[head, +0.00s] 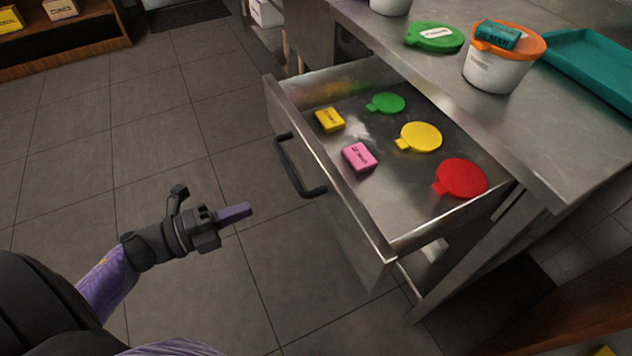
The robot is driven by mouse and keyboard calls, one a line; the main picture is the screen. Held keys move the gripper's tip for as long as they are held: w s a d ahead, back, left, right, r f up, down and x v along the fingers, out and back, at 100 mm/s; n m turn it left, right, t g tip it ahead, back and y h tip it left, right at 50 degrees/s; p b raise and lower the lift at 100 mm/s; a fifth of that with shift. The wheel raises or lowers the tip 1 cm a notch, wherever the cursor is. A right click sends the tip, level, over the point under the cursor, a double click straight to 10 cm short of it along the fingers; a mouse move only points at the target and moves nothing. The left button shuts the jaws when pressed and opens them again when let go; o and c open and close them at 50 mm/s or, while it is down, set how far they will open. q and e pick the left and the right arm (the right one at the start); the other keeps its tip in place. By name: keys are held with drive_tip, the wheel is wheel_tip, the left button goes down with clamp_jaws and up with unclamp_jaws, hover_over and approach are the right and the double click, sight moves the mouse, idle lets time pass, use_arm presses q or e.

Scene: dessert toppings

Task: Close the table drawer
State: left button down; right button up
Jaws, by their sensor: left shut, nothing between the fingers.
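The table drawer (331,183) is a metal drawer pulled out from under the steel table (566,150). It has a dark bar handle (288,168) on its front. Inside lie a green lid (386,103), a yellow lid (421,136), a red lid (462,178), a yellow box (330,120) and a pink box (359,157). My left gripper (236,213) is shut and empty, left of the drawer front and apart from the handle. It points toward the drawer. My right gripper is not in view.
On the tabletop stand a white tub with an orange lid (496,72) and a teal packet on it, a green lid (434,37) and a teal tray (592,72). A wooden shelf (70,48) stands at the far left. The tiled floor before the drawer is clear.

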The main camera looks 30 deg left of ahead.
sight(316, 182)
use_arm(q)
drive_tip(key=b+x, duration=0.2)
drive_tip(key=x, duration=0.8)
drive_tip(key=shift+w+d+f, duration=0.1)
drive_tip(key=shift+w+d, duration=0.45)
drive_tip(key=shift+w, duration=0.1)
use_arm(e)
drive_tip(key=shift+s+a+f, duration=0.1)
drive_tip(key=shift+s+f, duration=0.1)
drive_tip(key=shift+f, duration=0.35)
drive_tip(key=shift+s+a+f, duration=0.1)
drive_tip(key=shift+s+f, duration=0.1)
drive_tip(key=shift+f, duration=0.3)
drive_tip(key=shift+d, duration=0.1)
use_arm(q)
drive_tip(key=shift+w, duration=0.1)
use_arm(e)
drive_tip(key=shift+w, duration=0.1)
